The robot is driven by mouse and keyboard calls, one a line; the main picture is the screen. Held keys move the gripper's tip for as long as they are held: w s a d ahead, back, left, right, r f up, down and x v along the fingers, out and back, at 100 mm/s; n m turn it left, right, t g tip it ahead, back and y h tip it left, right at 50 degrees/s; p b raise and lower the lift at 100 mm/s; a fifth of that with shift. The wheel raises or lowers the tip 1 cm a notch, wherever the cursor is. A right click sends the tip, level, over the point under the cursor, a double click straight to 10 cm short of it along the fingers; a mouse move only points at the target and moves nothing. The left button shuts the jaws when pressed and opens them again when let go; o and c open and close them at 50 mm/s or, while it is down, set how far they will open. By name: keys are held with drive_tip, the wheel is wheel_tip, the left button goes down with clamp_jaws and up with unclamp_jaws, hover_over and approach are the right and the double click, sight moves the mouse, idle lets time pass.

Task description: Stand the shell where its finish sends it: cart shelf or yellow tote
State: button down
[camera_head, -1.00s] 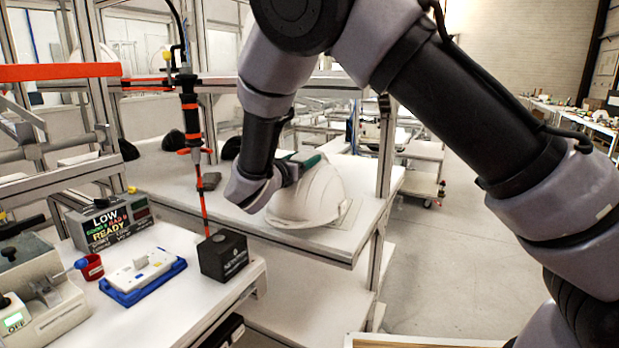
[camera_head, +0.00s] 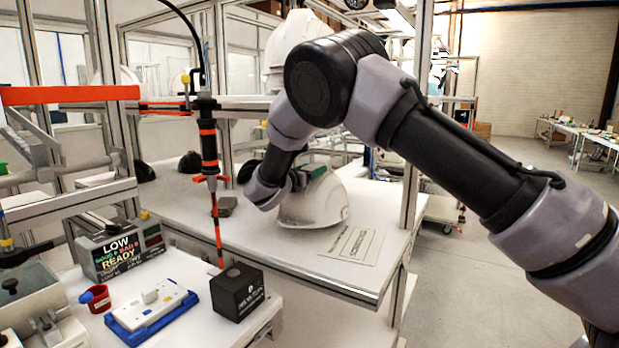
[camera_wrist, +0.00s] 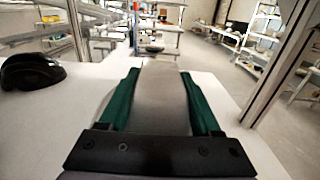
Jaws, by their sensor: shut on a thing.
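A white helmet shell (camera_head: 322,203) is just over or on the white worktop (camera_head: 255,226); I cannot tell whether its rim touches. My gripper (camera_head: 306,174) holds it from the upper left side, with green finger pads. In the wrist view my gripper (camera_wrist: 162,90) has a green finger on each side of the shell (camera_wrist: 163,98), which looks grey there. My wrist hides the shell's left part. A flat printed card (camera_head: 353,244) lies bare on the worktop, right of the shell. I see no yellow tote, and cannot make out which thing is the cart.
A box with a screen reading LOW and READY (camera_head: 122,250) stands on the front bench, near a blue-based white fixture (camera_head: 150,309) and a black block (camera_head: 238,292). An orange-banded tool (camera_head: 209,150) hangs above. A frame post (camera_head: 408,215) stands at the worktop's right. Dark shells sit behind (camera_wrist: 30,71).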

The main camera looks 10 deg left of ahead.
drive_tip(key=w, duration=0.1)
drive_tip(key=w+a, duration=0.1)
drive_tip(key=w, duration=0.3)
drive_tip(key=shift+a, duration=0.4)
drive_tip(key=shift+f, duration=1.75)
drive_tip(key=shift+c, duration=0.4)
unclamp_jaws()
drive_tip(key=v, duration=0.7)
drive_tip(key=shift+s, duration=0.25)
